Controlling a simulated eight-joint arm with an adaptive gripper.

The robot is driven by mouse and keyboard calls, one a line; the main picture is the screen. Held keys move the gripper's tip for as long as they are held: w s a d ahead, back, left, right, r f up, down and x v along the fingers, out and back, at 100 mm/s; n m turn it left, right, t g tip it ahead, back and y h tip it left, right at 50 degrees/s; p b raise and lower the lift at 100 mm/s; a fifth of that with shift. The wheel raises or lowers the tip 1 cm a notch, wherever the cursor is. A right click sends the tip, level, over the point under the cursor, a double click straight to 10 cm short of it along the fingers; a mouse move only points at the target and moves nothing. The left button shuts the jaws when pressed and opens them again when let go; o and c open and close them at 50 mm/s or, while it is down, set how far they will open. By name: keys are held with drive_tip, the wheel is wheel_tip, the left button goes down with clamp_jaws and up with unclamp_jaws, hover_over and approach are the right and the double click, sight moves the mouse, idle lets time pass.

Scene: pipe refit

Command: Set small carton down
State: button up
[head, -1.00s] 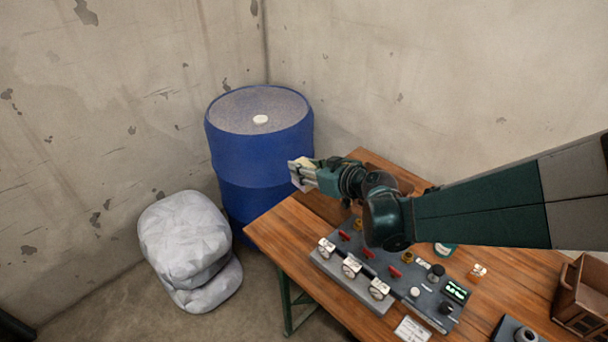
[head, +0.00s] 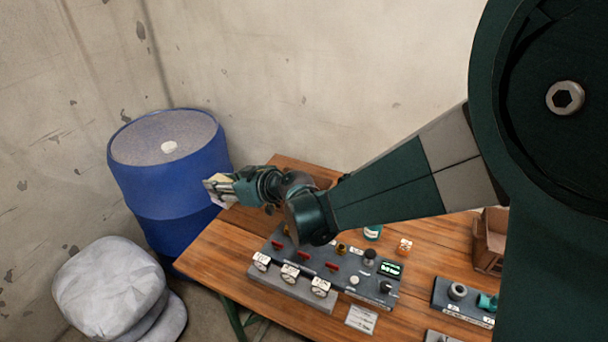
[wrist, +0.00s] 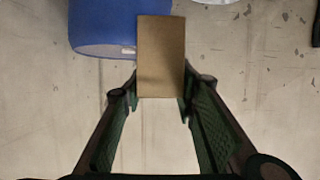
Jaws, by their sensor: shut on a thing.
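My gripper (head: 219,188) is held out past the left end of the wooden table (head: 215,253), in front of the blue drum in the head view. It is shut on the small carton (wrist: 161,55), a plain brown box held between the fingertips in the wrist view. In the head view only a small pale part of the carton shows at the fingers. The carton is in the air, and I cannot tell its exact height above the table.
The blue drum (head: 168,190) stands beside the table's left end. Grey-white sacks (head: 110,285) lie at the lower left. A valve panel (head: 325,265) with gauges, a label card (head: 361,319), small jars and a brown wooden box (head: 489,240) occupy the table. Its front left corner is bare.

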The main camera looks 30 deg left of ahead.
drive_tip(key=w+d+f+m+t+h, duration=0.1)
drive_tip(key=w+d+f+m+t, duration=0.2)
drive_tip(key=w+d, duration=1.35)
drive_tip(key=w+d+f+m+t+h, duration=0.1)
drive_tip(key=w+d+f+m+t, duration=0.2)
drive_tip(key=w+d, duration=1.3)
drive_tip(key=w+d+f+m+t+h, duration=0.1)
drive_tip(key=w+d, duration=0.1)
drive_tip(key=d, duration=0.5)
drive_tip(key=w+d+t+h+b, duration=0.1)
drive_tip(key=w+d, duration=0.2)
drive_tip(key=d, duration=0.5)
drive_tip(key=shift+w+d+f+m, duration=0.2)
drive_tip(key=shift+d+f+m, duration=0.1)
drive_tip(key=shift+f+m, duration=0.1)
drive_tip(key=shift+f, duration=0.1)
wheel_tip(320, 180, down, 6)
drive_tip(key=b, duration=0.1)
drive_tip(key=shift+b, duration=0.35)
drive_tip(key=shift+f, duration=0.1)
drive_tip(key=shift+f+b, duration=0.5)
drive_tip(key=shift+f, duration=1.3)
